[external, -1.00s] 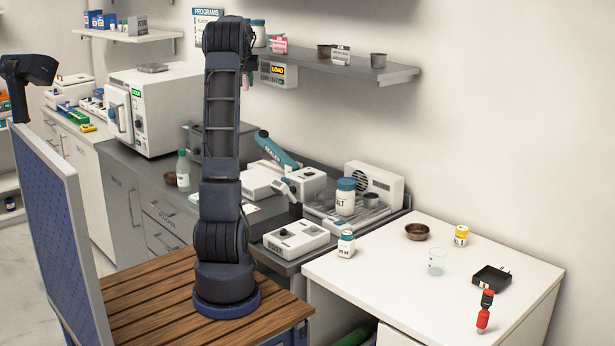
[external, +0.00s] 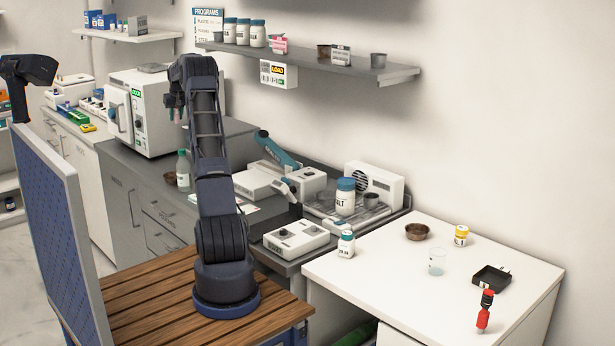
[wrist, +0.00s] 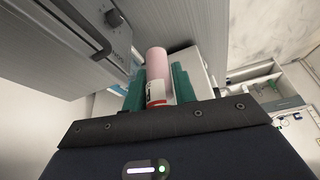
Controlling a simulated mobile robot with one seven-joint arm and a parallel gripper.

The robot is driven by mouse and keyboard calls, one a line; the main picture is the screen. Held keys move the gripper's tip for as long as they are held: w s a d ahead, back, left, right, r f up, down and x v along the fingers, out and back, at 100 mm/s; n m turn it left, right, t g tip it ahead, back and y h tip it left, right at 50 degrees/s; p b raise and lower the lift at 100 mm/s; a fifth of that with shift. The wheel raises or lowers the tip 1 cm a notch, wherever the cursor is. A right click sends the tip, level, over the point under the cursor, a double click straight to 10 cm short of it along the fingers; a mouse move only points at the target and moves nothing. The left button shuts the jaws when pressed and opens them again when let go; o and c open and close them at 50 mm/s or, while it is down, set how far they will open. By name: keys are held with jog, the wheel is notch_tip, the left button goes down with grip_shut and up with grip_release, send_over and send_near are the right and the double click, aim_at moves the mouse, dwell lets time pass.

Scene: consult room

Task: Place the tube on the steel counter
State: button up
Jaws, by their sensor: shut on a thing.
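My gripper (external: 178,113) is shut on the tube and holds it in the air, in front of the white steriliser-like machine and above the grey counter (external: 137,162) in the external view. In the wrist view the tube (wrist: 157,68) is a pink cylinder with a white and red label. It sits between the two green fingers of my gripper (wrist: 157,88). The tube's lower end is hidden by the gripper body. In the external view the tube is too small to make out clearly.
The white machine (external: 152,110) stands at the counter's back left. A clear bottle (external: 183,170) and a small brown pot (external: 170,179) stand near the counter's front edge. White devices crowd its right part. A wall shelf (external: 300,60) hangs above.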

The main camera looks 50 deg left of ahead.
jog(key=f, duration=1.4)
jog(key=s+a+f, duration=0.1)
jog(key=f, duration=0.6)
jog(key=shift+a, duration=0.1)
jog(key=shift+f, duration=0.1)
jog(key=o, duration=1)
jog(key=shift+s, duration=0.1)
jog(key=shift+c, duration=0.2)
jog(key=w+v, duration=0.1)
jog(key=v, duration=1.1)
jog(key=shift+s, duration=0.45)
